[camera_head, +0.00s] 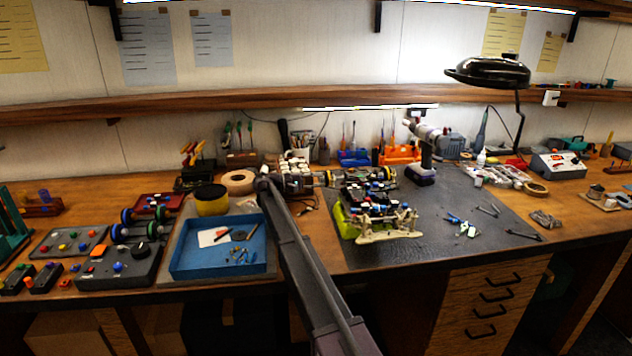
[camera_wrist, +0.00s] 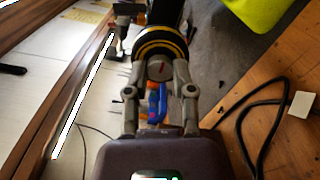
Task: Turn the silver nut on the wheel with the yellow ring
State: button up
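The RC car (camera_head: 365,190) stands on a yellow-green and cream stand on the bench. In the wrist view, this black wheel (camera_wrist: 162,43) lies just beyond my fingertips (camera_wrist: 160,71). The round grey silver nut (camera_wrist: 159,68), with a small red mark, sits between the fingers, which close in on both its sides. The fingers partly hide the nut and the wheel's lower edge.
A blue tray (camera_head: 218,262) with small parts lies left of my arm. A dark mat (camera_head: 440,235) with tools is to the right. Tool holders (camera_head: 398,154) stand behind the car. The shelf edge (camera_head: 220,95) runs along the wall.

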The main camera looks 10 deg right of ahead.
jog(key=o, duration=0.4)
jog(key=shift+d, duration=0.1)
jog(key=shift+a, duration=0.2)
jog(key=shift+a, duration=3.6)
jog(key=shift+r, duration=0.15)
